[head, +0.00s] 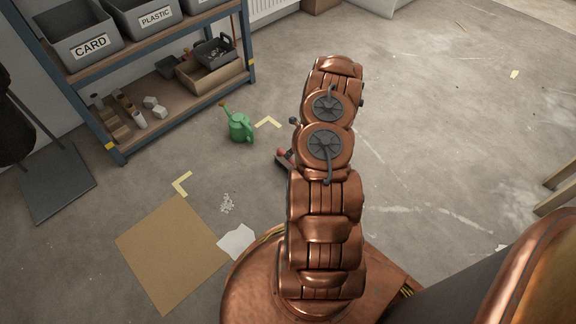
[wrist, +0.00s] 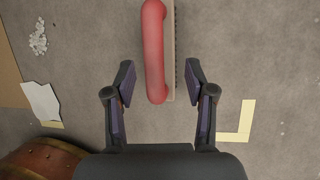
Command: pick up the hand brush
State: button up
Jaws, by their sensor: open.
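The hand brush (wrist: 155,52) has a thick red handle and a pale block with dark bristles along its right side. In the wrist view it lies on the floor, upright in the picture at top centre, its upper end cut off by the frame edge. My gripper (wrist: 159,72) is open, with one finger on each side of the lower part of the brush and gaps on both sides. I cannot tell its height above the floor.
A green watering can (head: 239,127) stands beyond the brush, near a shelf (head: 178,111) with bins. Cardboard (head: 172,254), a white sheet (head: 237,242) and white crumbs (head: 227,203) lie at left. Yellow tape corners (head: 268,121) mark the floor. The floor at right is largely clear.

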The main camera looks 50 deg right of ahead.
jog(key=f, duration=0.1)
jog(key=a+f+b, duration=0.1)
jog(key=f+b, duration=0.1)
jog(key=shift+w+a+f, duration=0.15)
jog(key=shift+w, duration=0.25)
jog(key=shift+w+a+f, duration=0.1)
jog(key=shift+w+f, duration=0.3)
jog(key=shift+f, duration=0.15)
grip_shut()
